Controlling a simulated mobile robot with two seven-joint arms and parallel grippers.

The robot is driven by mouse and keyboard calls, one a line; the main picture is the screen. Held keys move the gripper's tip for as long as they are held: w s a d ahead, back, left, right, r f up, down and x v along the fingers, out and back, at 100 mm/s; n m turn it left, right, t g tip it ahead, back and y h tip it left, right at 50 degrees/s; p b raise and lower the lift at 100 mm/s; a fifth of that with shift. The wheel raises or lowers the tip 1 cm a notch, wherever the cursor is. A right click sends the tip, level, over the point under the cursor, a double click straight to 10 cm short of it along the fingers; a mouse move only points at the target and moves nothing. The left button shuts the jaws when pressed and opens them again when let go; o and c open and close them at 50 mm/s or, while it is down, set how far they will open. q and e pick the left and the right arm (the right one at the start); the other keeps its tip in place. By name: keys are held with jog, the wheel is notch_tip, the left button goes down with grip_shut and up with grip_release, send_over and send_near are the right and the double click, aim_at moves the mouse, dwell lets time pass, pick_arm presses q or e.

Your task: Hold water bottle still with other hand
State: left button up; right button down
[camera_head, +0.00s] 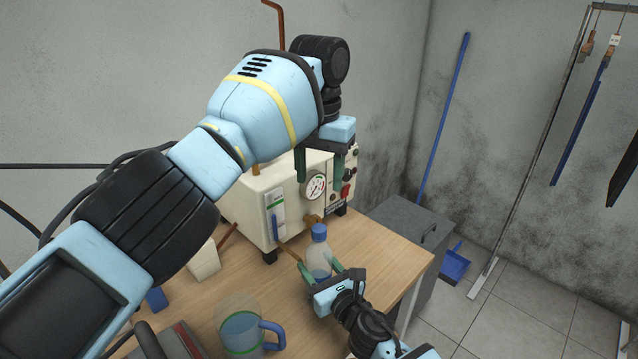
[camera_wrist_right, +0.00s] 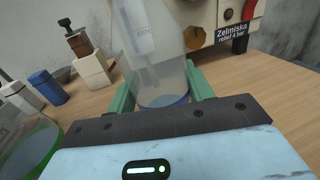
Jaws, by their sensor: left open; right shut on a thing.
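The water bottle (camera_head: 319,252) is clear with a blue cap and stands upright on the wooden table, in front of the cream machine. My right gripper (camera_head: 320,275) is shut on its lower part. In the right wrist view the green fingers are on either side of the clear bottle (camera_wrist_right: 158,65), which has some blue at its base; its cap is out of that view. My left gripper (camera_head: 319,170) is open and empty, higher up in front of the machine's front panel and above the bottle, not touching it.
The cream machine (camera_head: 258,205) with gauge and knobs stands behind the bottle. A clear jug with a blue handle (camera_head: 271,335) stands left of my right gripper. A white block (camera_wrist_right: 93,73) is farther left. A grey cabinet (camera_head: 405,215) stands beyond the table's right edge.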

aim_at(326, 277)
jog(key=c, duration=0.5)
grip_release()
pick_arm(q)
jog(key=shift+r, duration=0.1)
pick_arm(e)
jog(key=p+v, duration=0.1)
jog(key=v, duration=0.5)
jog(key=shift+s+d+r, duration=0.1)
jog(key=shift+s+d, duration=0.1)
jog(key=shift+s, duration=0.1)
jog(key=shift+s+d, duration=0.25)
jog(key=shift+s, duration=0.25)
pick_arm(q)
jog(key=r, duration=0.3)
jog(key=shift+s+r, duration=0.2)
jog(key=shift+s, duration=0.05)
